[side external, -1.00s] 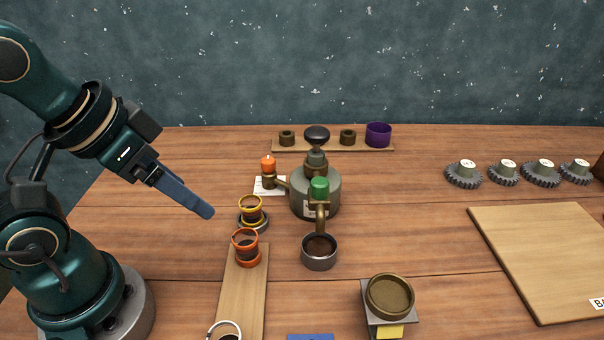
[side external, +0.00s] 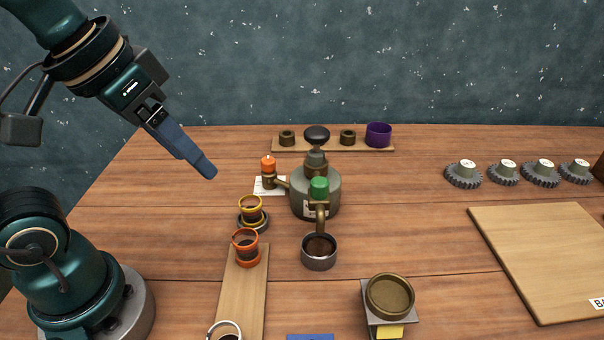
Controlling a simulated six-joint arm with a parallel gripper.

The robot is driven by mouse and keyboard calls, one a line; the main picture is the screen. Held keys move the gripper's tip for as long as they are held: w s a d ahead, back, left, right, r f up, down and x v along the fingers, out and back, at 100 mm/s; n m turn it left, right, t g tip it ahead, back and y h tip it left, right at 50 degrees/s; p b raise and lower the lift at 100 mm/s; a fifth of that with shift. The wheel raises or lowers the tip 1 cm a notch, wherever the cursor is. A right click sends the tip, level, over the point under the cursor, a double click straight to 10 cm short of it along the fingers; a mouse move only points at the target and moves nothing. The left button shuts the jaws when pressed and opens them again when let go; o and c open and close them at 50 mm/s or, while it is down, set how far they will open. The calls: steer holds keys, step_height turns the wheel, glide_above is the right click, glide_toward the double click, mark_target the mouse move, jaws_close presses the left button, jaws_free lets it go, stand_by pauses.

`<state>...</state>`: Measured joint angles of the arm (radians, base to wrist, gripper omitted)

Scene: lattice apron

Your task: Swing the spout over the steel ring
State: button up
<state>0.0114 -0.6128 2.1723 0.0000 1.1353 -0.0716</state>
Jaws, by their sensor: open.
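The grey-green round pot (side external: 305,205) stands mid-table. A brass spout (side external: 320,215) with a green knob (side external: 319,188) comes out of its front and hangs over a dark grey metal cup (side external: 319,261). A side arm with an orange knob (side external: 268,163) points left from the pot. A silver steel ring (side external: 226,324) is partly cut off at the bottom edge, around or on a dark-filled piece. My gripper (side external: 210,172) is open and empty in the air, left of the pot, its fingers slanting down to the right.
A yellow-banded cup (side external: 251,208) and an orange-banded cup (side external: 245,250) stand left of the spout, the latter on a wooden strip (side external: 243,290). A brass dish (side external: 390,293) stands front right. Several gears (side external: 463,175) and a board (side external: 550,250) lie right. A rack (side external: 300,145) stands behind.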

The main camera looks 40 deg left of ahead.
steer(key=w+d+r+g, duration=0.1)
steer(key=w+r, duration=0.3)
steer(key=w, duration=0.1)
steer(key=g, duration=0.4)
glide_above(320, 181)
steer(key=shift+m, duration=0.3)
step_height(320, 181, down, 8)
steer(key=shift+a+f, duration=0.1)
steer(key=shift+f, duration=2.6)
jaws_close()
